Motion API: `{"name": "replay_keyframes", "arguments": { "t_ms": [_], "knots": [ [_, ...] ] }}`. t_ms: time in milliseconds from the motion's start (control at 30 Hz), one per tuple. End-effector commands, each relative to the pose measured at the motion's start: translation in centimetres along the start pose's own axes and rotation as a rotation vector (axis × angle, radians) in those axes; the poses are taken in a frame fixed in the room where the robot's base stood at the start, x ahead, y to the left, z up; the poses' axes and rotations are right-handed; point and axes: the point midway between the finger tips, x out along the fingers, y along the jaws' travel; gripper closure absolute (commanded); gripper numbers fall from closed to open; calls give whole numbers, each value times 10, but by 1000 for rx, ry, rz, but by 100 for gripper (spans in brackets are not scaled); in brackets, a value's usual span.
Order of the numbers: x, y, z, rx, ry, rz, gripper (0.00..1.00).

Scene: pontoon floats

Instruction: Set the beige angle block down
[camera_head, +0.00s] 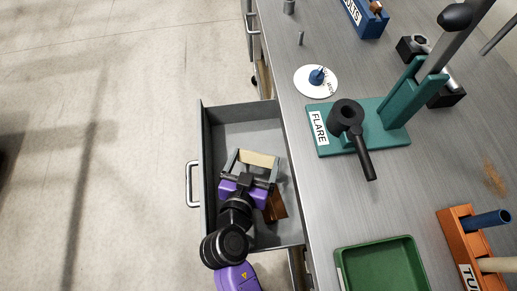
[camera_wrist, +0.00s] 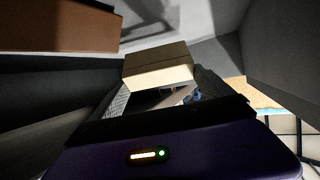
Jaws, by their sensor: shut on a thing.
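The beige angle block (camera_head: 257,159) is between the fingertips of my gripper (camera_head: 251,166), inside the open grey drawer (camera_head: 209,137). My gripper is shut on it. In the wrist view the beige block (camera_wrist: 158,65) shows as a pale box shape at the end of the fingers (camera_wrist: 160,92). Whether the block touches the drawer floor I cannot tell. The block's underside is hidden.
A brown block (camera_head: 276,207) lies in the drawer, right of my gripper; it also shows in the wrist view (camera_wrist: 60,27). The drawer's far part is clear. On the grey bench stand a teal FLARE tool (camera_head: 323,148), a green tray (camera_head: 380,268) and an orange rack (camera_head: 455,231).

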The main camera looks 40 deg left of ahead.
Motion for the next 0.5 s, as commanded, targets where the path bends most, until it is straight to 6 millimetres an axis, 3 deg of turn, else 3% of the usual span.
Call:
{"name": "replay_keyframes", "arguments": {
  "t_ms": [133, 333, 500],
  "knots": [
    [9, 0, -3, 0, 2, 0, 50],
    [38, -1, -16, 1, 1, 0, 50],
    [42, -1, -2, -1, -1, -2, 50]
  ]
}}
